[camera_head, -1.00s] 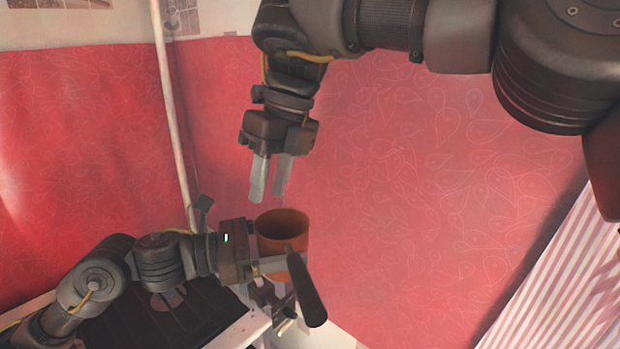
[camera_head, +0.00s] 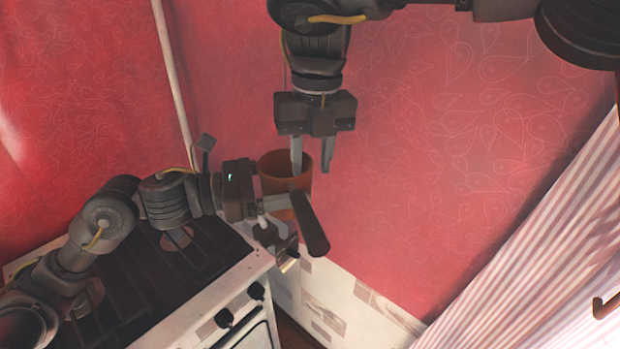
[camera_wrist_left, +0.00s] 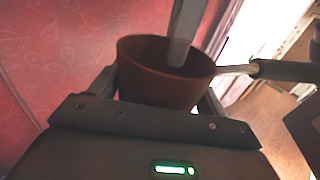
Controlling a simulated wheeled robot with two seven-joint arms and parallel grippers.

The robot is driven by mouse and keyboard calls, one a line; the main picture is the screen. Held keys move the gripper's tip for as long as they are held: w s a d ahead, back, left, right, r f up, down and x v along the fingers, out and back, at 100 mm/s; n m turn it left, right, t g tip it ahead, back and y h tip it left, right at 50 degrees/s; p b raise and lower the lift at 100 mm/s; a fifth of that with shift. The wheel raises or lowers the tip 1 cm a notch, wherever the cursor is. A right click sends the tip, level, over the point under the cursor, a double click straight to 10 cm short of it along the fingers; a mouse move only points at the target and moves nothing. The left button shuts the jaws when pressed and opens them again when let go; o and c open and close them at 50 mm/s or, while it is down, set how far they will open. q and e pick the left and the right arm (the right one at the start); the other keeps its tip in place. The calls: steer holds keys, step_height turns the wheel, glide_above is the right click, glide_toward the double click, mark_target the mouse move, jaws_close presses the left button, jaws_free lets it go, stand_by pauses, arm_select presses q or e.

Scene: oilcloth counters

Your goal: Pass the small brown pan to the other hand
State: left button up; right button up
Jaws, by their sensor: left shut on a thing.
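The small brown pan (camera_head: 272,170) is a round brown pot with a dark handle that points toward the lower right in the head view. My left gripper (camera_head: 277,203) is shut on the pan's body and holds it in the air. In the left wrist view the pan (camera_wrist_left: 160,88) sits between the left fingers, its handle going right. My right gripper (camera_head: 312,160) points down over the pan and is open. In the left wrist view one right finger reaches down into the pan's mouth. The other finger is hidden there; in the head view it hangs by the right rim.
A stove (camera_head: 205,290) with a black top and knobs stands below my left arm. Red patterned oilcloth covers the walls (camera_head: 420,200). A striped pink curtain (camera_head: 530,250) hangs at the right. The air right of the pan is free.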

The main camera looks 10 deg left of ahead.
mark_target(310, 183)
arm_select(q)
steer(key=shift+r, duration=0.1)
arm_select(e)
steer(key=shift+a+f, duration=0.15)
steer(key=shift+f, duration=2.35)
steer(key=shift+c, duration=0.4)
jaws_close()
arm_select(q)
steer(key=o, duration=1.5)
steer(key=shift+s+a, duration=0.2)
steer(key=shift+a, duration=0.45)
steer(key=v, duration=1)
steer(key=shift+s+a, duration=0.2)
steer(key=shift+a, duration=0.15)
